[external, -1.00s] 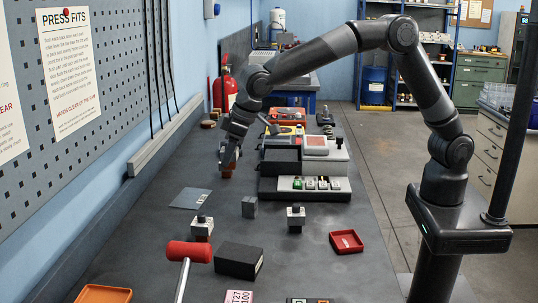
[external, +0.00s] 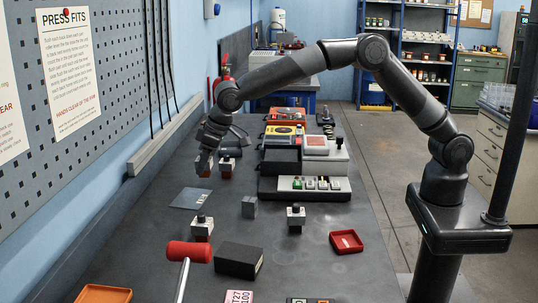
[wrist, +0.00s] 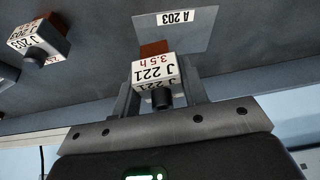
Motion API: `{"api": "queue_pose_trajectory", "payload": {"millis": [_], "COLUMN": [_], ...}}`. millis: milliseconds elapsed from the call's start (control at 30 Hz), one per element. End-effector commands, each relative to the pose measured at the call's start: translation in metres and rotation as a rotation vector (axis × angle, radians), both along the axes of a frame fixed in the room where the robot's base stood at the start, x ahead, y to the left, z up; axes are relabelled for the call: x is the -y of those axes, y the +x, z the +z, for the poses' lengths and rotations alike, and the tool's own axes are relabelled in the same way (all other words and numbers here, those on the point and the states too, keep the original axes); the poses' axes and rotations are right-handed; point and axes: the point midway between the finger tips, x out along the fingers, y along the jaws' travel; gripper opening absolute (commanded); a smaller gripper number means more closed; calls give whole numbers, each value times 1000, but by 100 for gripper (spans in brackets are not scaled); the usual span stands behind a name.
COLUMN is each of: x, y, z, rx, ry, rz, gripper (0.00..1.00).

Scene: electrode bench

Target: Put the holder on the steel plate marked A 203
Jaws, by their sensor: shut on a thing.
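My gripper (external: 207,158) is shut on a white holder marked J 221 and 3.5 h (wrist: 153,72), with a black knob and a reddish-brown base. In the external view the held holder (external: 204,172) is partly hidden by the fingers. The steel plate marked A 203 (wrist: 190,35) lies flat on the bench just beyond the holder in the wrist view. In the external view the plate (external: 188,198) lies in front of and slightly left of my gripper. I cannot tell how high the holder is above the bench.
Another holder marked J 203 (wrist: 42,38) stands beside my gripper. Two more similar holders (external: 202,229) (external: 296,219), a grey block (external: 249,207), a black box (external: 238,261), a red-headed mallet (external: 188,252) and a red tray (external: 346,242) are nearer the camera. A stepped rack (external: 305,190) stands right.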

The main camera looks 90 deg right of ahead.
Motion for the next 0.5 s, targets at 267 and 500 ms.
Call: {"api": "queue_pose_trajectory", "payload": {"millis": [267,500], "x": [-27,-27], "y": [10,10], "z": [-17,-43], "rx": [2,0], "ry": [0,-1], "rz": [-1,-1], "gripper": [2,2]}}
